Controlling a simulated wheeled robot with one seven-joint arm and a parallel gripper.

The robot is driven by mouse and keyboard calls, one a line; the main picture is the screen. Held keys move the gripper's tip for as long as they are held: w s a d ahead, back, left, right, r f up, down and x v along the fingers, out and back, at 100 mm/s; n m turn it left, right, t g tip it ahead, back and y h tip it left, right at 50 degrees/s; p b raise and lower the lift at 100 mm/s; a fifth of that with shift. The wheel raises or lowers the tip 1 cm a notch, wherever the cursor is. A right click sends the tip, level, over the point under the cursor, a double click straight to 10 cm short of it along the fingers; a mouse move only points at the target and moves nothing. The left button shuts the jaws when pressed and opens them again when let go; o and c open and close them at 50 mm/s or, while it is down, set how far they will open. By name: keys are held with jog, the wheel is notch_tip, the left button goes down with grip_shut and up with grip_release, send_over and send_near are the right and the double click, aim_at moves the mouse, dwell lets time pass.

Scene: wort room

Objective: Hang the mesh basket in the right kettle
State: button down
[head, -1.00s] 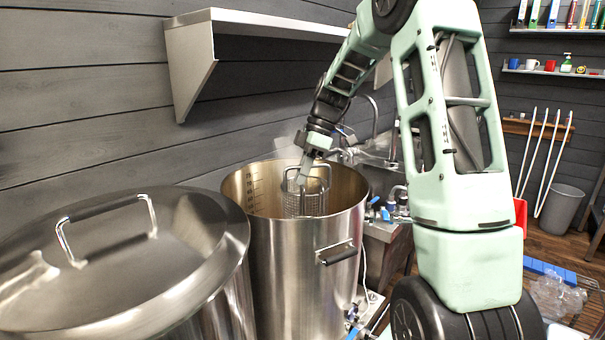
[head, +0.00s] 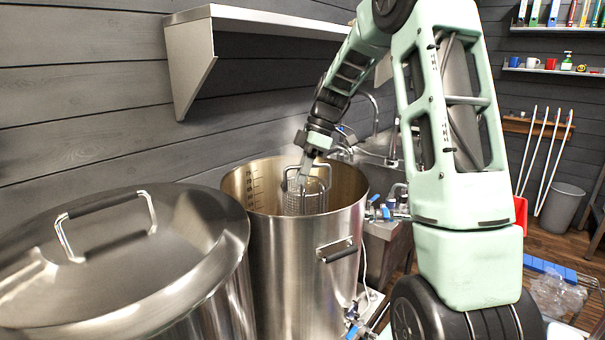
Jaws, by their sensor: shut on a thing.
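The right kettle (head: 290,262) is a tall, open steel pot with volume marks inside its wall and a black-gripped side handle. The mesh basket (head: 304,199) is a small metal mesh cylinder with a wire handle. It is upright, with its body inside the kettle mouth. My gripper (head: 303,172) reaches down over the kettle and is shut on the basket at its handle. The fingertips are small and partly hidden. I cannot tell whether the basket touches the kettle's rim.
The left kettle is closed by a domed lid (head: 115,250) with a bar handle. A steel wall shelf (head: 270,22) juts out above. A sink with a tap (head: 374,115) stands behind the right kettle, and blue-handled valves (head: 380,211) sit at its right side.

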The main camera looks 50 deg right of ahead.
jog(key=shift+f, duration=0.1)
jog(key=shift+f+b, duration=1.6)
jog(key=shift+f, duration=0.6)
jog(key=shift+f+b, duration=0.9)
jog(key=shift+f, duration=0.6)
jog(key=c, duration=1.1)
grip_release()
jog(key=shift+a+f, duration=0.1)
jog(key=shift+c, duration=0.4)
